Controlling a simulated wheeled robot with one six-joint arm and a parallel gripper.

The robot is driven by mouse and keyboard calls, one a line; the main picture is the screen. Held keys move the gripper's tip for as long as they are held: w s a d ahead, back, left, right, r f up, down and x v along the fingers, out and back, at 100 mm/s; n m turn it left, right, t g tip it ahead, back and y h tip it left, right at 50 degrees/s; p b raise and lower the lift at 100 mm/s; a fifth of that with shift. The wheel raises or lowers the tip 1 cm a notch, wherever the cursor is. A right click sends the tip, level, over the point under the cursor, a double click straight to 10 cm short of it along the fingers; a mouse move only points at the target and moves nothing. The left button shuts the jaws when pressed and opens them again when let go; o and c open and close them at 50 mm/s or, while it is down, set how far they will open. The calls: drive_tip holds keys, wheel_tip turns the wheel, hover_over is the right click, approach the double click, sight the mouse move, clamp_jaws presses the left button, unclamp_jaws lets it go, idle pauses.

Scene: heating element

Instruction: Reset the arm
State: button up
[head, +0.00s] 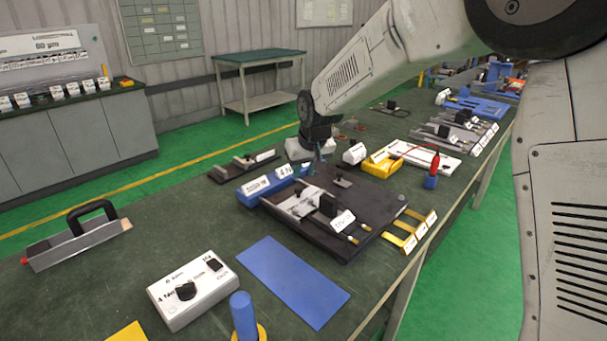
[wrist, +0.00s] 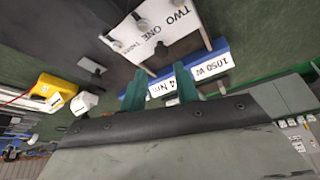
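My gripper (head: 317,160) hangs over the dark workbench in the head view, low near the back edge of a black board (head: 385,196). In the wrist view my gripper (wrist: 158,79) shows two green fingers spread apart with no object held between them. A blue block (wrist: 214,66) with labels reading "1050 W" and "4 Nm" lies just beyond the fingertips. It also shows in the head view (head: 252,198), left of the gripper. Whether the fingers touch it cannot be told. A white plate labelled "TWO ONE" (wrist: 158,36) lies beyond the block.
A handled tool (head: 75,243) lies left. Bare bench shows between them.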

drive_tip(key=s+d+r+m, duration=0.1)
drive_tip(key=s+d+r, duration=0.35)
drive_tip(key=s, duration=0.25)
drive_tip(key=s+d+r+g+h, duration=0.1)
drive_tip(key=s+d+r, duration=0.2)
drive_tip(key=s+d, duration=0.3)
drive_tip(key=s+d+r+m, duration=0.1)
drive_tip(key=s+d+r, duration=0.2)
drive_tip(key=s+d, duration=0.3)
drive_tip(key=s+d+f+m+g, duration=0.1)
drive_tip(key=s+d, duration=0.1)
drive_tip(key=s, duration=0.9)
drive_tip(key=s+d+m+g, duration=0.1)
drive_tip(key=s+d, duration=0.2)
drive_tip(key=s, duration=0.9)
drive_tip(key=shift+s+d+f+h, duration=0.25)
drive_tip(key=shift+d+f+h, duration=0.05)
drive_tip(key=shift+f, duration=0.1)
